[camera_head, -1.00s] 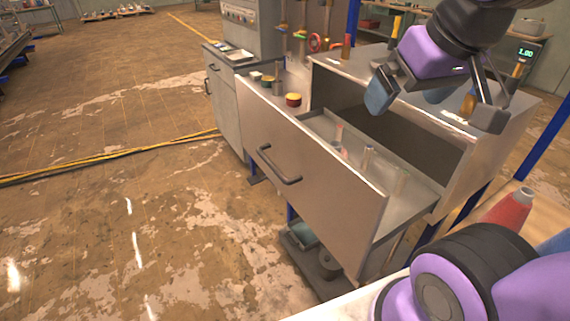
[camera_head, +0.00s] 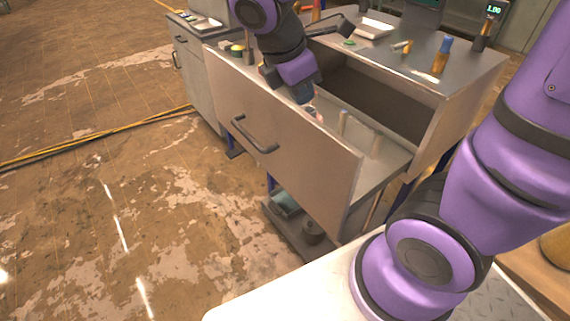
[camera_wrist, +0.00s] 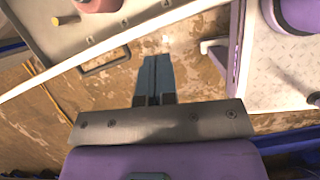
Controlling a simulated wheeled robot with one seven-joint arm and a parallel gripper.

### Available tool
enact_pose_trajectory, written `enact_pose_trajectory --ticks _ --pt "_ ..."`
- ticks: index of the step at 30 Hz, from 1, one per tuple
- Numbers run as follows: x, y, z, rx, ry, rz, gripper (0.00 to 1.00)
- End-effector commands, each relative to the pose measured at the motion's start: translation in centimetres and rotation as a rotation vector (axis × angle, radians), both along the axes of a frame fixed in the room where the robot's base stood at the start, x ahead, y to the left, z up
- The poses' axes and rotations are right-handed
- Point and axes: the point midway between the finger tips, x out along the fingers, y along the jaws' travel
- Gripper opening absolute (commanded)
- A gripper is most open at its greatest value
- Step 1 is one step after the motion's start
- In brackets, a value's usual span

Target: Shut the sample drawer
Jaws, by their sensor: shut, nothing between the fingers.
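The sample drawer (camera_head: 300,160) is pulled well out of its steel cabinet in the head view. Its broad grey front carries a dark bar handle (camera_head: 252,137); the handle also shows in the wrist view (camera_wrist: 105,62). Several small upright vials (camera_head: 343,121) stand inside the drawer. My gripper (camera_head: 305,98) points downward above the drawer, close to the top edge of its front. In the wrist view its blue-grey fingers (camera_wrist: 154,75) are together and empty, apart from the handle. Whether they touch the drawer edge cannot be told.
The cabinet top (camera_head: 400,65) behind the opening holds a blue-capped bottle (camera_head: 441,56) and a white tray (camera_head: 374,29). A grey platform (camera_head: 300,232) with small items lies low beneath the drawer.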

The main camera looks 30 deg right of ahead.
Motion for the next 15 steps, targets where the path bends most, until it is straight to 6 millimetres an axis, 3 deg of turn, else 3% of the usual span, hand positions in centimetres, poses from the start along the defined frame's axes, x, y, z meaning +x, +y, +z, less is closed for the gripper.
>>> enact_pose_trajectory --ticks 6,15 --pt "2.2 3.0 -4.6 -0.152 0.250 0.432 0.00" --pt "3.9 7.6 -11.6 -0.333 0.616 1.014 0.00"
